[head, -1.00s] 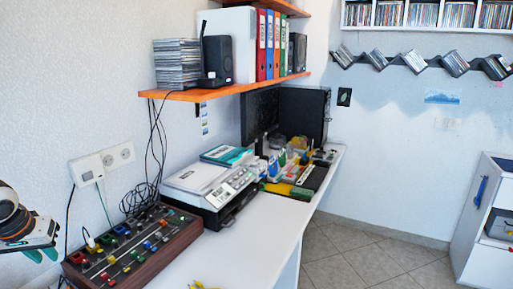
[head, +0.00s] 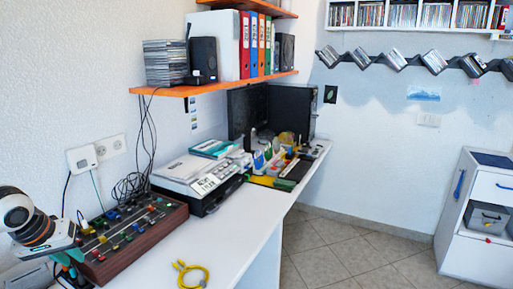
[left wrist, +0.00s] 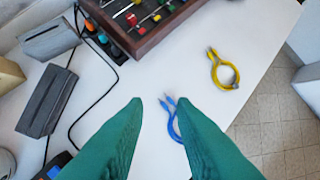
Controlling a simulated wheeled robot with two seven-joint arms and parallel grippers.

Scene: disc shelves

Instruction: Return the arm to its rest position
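My left arm comes in at the lower left of the head view, and its gripper (head: 72,268) has teal fingers beside the mixer box. In the left wrist view the two green fingers (left wrist: 161,102) are apart, with nothing held between their tips. A blue cable (left wrist: 171,122) lies on the white desk beyond the fingers, partly hidden by the right finger. My right arm and gripper are in neither view.
The wooden mixer box (head: 135,238) with coloured knobs stands close to my left gripper. A yellow cable (head: 182,266) lies on the desk (head: 235,222). A printer (head: 198,180) stands behind, under the orange shelf (head: 215,83). The front desk area is mostly clear.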

